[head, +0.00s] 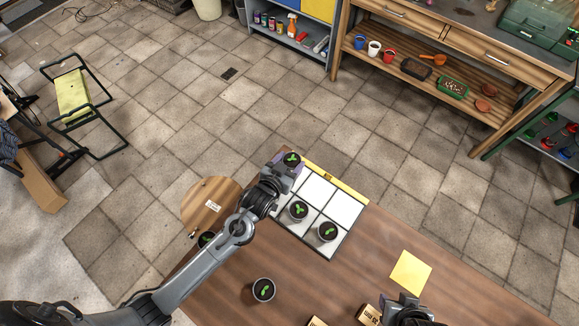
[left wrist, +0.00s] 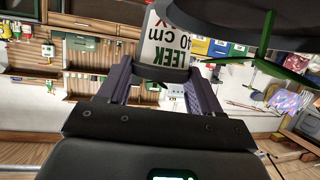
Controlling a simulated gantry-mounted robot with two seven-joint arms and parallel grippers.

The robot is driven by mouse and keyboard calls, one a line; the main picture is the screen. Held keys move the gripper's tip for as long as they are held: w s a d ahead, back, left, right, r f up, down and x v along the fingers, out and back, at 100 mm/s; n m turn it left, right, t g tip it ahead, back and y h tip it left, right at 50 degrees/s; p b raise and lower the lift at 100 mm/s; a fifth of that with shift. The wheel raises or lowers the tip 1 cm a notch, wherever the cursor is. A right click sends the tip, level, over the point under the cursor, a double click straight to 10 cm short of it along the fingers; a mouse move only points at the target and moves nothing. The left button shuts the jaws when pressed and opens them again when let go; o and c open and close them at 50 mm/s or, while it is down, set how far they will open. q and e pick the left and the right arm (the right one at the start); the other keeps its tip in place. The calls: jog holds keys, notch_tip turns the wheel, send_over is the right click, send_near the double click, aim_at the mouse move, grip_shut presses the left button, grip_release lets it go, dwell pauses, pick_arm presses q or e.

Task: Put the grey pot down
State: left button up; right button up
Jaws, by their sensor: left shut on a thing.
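In the head view my left gripper (head: 288,163) is shut on a grey pot (head: 292,158) with dark soil and a green seedling. It is over the far left corner of a tray (head: 336,244) with pale square cells; the height of the pot above the tray is hard to tell. Two similar pots, one (head: 298,211) and another (head: 327,231), stand in the tray's near cells. In the left wrist view my fingers (left wrist: 158,82) frame a white label (left wrist: 165,45) reading LEEK. My right gripper (head: 405,306) is at the bottom edge, its jaws unclear.
The tray stands on a brown table (head: 225,290). Another pot (head: 263,289) stands on the bare wood, and one (head: 205,239) is partly behind my left arm. A round wooden board (head: 208,199) is left of the tray. A yellow square (head: 410,272) lies at the right.

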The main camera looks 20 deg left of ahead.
pick_arm(q)
notch_tip(320, 180, down, 3)
jog(key=shift+f, duration=0.15)
jog(key=shift+f, duration=0.1)
jog(key=o, duration=1.1)
